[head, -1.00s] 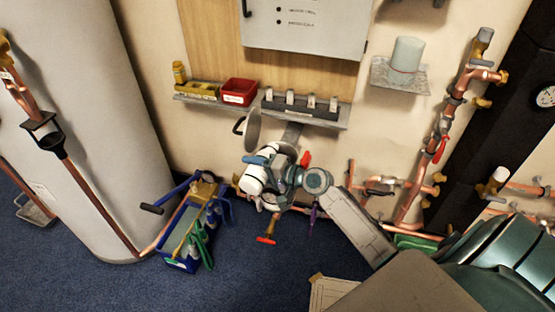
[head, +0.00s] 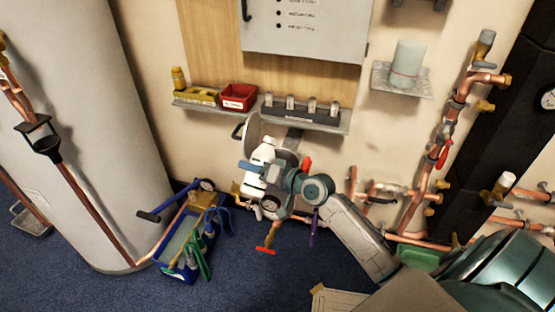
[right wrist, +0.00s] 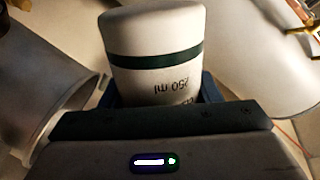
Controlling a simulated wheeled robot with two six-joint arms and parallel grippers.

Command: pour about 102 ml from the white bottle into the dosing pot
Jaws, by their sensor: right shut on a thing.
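My right gripper (head: 266,168) is shut around the white bottle (head: 257,176). In the head view the bottle looks nearly upright, leaning slightly, with its narrow top uppermost. In the right wrist view the white bottle (right wrist: 155,40) shows a dark green band and upside-down "250 ml" print; its mouth is out of view. A round grey metal vessel with a dark handle, apparently the dosing pot (head: 252,128), is directly behind the bottle and partly hidden by it and the gripper. I cannot see inside it. My left gripper is not in view.
A wall shelf (head: 340,128) holds a yellow box, a red bin (head: 238,96) and a valve rack. A pale cylinder (head: 407,62) stands on a bracket. Copper pipes (head: 430,180) run at right. A blue tool crate (head: 178,272) is on the floor, near a large white tank (head: 85,120).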

